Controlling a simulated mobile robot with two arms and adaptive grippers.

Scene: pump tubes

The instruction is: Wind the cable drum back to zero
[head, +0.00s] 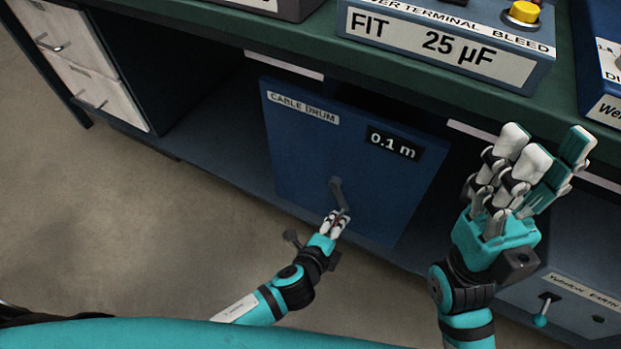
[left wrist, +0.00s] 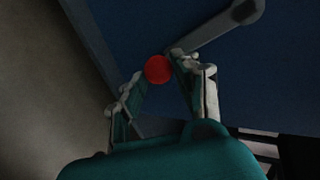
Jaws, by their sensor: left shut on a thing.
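The cable drum (head: 300,165) is a blue panel under the bench, labelled "CABLE DRUM". Its black display (head: 394,144) reads 0.1 m. A grey crank arm (head: 337,192) on its lower front points down, and the crank also shows in the left wrist view (left wrist: 220,32). My left gripper (head: 338,218) is shut on the crank's red knob, which shows between the fingers in the left wrist view (left wrist: 158,69). My right gripper (head: 535,150) is raised at the right, in front of the bench, with its fingers spread and nothing in it.
A green bench top (head: 300,45) runs above the drum. A box (head: 440,45) labelled 25 µF with a yellow button stands on it. White drawers (head: 95,80) are at the left. A panel with a teal-knobbed lever (head: 541,320) is at lower right. The floor at left is clear.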

